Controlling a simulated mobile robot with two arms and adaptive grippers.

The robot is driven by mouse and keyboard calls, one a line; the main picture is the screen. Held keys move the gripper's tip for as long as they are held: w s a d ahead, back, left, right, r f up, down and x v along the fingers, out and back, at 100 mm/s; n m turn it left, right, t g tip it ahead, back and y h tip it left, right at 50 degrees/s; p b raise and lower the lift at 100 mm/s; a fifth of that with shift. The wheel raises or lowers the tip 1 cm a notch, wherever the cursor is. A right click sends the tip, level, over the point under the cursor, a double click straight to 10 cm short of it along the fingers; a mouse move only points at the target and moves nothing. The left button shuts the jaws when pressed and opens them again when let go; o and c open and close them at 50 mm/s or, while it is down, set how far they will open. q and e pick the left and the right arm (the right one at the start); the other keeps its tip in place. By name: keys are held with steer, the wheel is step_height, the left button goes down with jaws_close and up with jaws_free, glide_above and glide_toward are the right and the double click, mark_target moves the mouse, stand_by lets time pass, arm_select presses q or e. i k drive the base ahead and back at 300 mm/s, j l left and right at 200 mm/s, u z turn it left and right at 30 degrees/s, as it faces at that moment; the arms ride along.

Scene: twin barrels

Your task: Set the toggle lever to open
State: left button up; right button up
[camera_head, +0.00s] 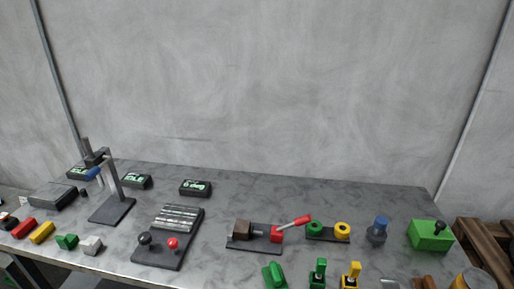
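A device with a red lever (295,223) sits on a dark base plate (252,249) right of the middle of the table. The lever slants up to the right from a red block (276,235). A brown block (242,230) stands at the left end of the same plate. A green box (430,236) at the right end of the table carries a short black-knobbed lever (439,227). I cannot tell from the picture which of the two is called the toggle lever. Neither of my grippers is in view.
A grey table (330,192) holds everything. A tall stand (115,185) rises at the left. A plate with black and red knobs (160,255) lies left of the red lever. Green and yellow rings (328,231) and a blue-topped piece (377,232) stand to its right.

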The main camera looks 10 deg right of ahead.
mark_target(306, 220)
steer(key=k+l, duration=1)
steer(key=i+l+u, duration=0.4)
steer(key=u, duration=0.2)
